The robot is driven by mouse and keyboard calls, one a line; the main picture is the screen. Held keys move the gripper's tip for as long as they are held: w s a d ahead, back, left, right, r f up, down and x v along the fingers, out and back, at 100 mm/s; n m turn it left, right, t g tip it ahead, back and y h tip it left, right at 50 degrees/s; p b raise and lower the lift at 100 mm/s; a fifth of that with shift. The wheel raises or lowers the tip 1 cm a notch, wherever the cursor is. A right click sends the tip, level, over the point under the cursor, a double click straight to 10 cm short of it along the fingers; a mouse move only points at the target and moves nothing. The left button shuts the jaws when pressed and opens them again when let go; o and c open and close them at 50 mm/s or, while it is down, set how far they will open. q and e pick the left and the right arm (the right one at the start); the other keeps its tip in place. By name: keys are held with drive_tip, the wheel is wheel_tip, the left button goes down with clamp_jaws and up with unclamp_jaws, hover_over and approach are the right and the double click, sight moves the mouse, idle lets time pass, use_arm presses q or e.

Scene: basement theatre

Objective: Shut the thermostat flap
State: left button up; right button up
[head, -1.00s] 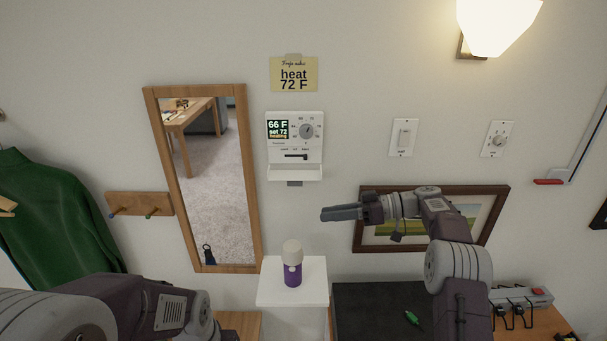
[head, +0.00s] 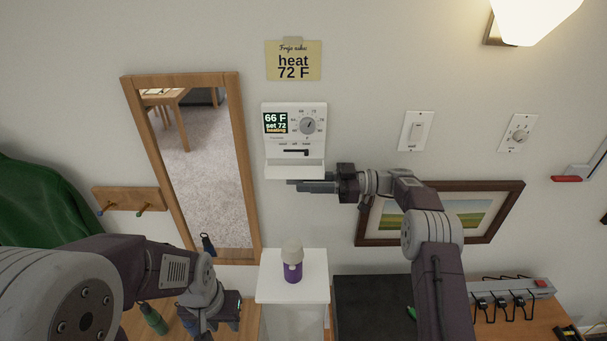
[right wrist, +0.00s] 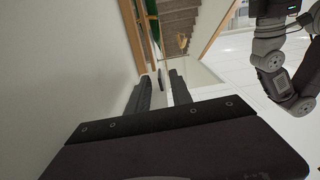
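The thermostat (head: 294,133) is a white wall unit with a small screen reading 66 F, set 72, heating, and a dial. Its white flap (head: 295,170) hangs open at the bottom edge, sticking out from the wall like a shelf. My right gripper (head: 292,184) is just below the flap, fingers pointing left; I cannot tell whether it touches. In the right wrist view its two fingers (right wrist: 162,88) stand apart with nothing held between them. My left gripper (head: 226,316) is low at the bottom of the head view, partly hidden, and its fingers are unclear.
A note (head: 293,61) reading heat 72 F is above the thermostat. A framed mirror (head: 250,210) is at left, a picture (head: 480,232) behind my right arm. A purple bottle (head: 292,268) stands on a white pedestal (head: 292,290) below. Switches (head: 416,131) are at right.

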drive_tip(key=shift+a+f, duration=0.15)
drive_tip(key=shift+a, duration=0.25)
drive_tip(key=shift+w, duration=0.15)
clamp_jaws()
